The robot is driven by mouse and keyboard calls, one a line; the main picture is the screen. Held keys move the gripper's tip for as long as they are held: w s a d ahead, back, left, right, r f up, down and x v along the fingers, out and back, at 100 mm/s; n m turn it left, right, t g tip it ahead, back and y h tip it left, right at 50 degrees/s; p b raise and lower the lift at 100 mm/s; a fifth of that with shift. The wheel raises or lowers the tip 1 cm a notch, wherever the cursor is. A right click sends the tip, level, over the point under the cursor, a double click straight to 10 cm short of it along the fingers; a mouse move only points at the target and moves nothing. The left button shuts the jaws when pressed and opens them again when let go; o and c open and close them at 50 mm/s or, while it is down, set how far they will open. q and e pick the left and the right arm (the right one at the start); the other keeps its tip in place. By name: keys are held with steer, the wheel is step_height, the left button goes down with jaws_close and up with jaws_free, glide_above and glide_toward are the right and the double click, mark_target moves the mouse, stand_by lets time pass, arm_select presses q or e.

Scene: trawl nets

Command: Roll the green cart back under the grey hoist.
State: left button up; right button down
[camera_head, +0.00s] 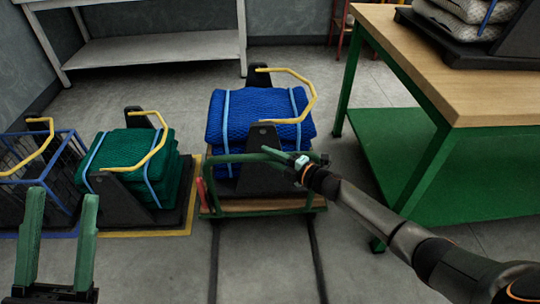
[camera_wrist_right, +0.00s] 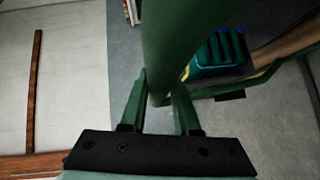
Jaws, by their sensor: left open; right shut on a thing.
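The green cart (camera_head: 262,207) stands on the floor in the middle of the head view, over two dark floor tracks. It has a green tube frame, a wooden deck and a red lever on its left side. A folded blue net (camera_head: 258,118) in a black cradle with a yellow handle rides on it. My right gripper (camera_head: 301,162) is shut on the cart's green bar; the bar also shows between the fingers in the right wrist view (camera_wrist_right: 165,50). My left gripper (camera_head: 64,194) is open and empty at the lower left. I cannot make out a grey hoist.
A green net (camera_head: 130,150) in a cradle sits on a yellow-edged pad left of the cart. A blue wire crate (camera_head: 62,190) stands further left. A wooden-topped bench with green legs (camera_head: 480,85) is close on the right. The floor in front is clear.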

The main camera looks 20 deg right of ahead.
steer(key=shift+w+d+r, duration=0.1)
steer(key=shift+w+d, duration=0.05)
steer(key=shift+d, duration=0.15)
steer(key=c, duration=0.9)
jaws_free()
steer(key=shift+o, duration=1.2)
steer(key=shift+a, duration=0.15)
steer(key=shift+s, duration=0.3)
arm_select(q)
steer(key=w+a+f+n+g+y+p, duration=0.1)
steer(key=w+f+n+y+p, duration=0.2)
steer(key=w+f+n+y, duration=0.2)
step_height(320, 180, down, 3)
steer(key=shift+w+r+y, duration=0.15)
steer(key=shift+w+y, duration=0.35)
steer(key=shift+y, duration=0.7)
arm_select(e)
steer(key=v, duration=1.2)
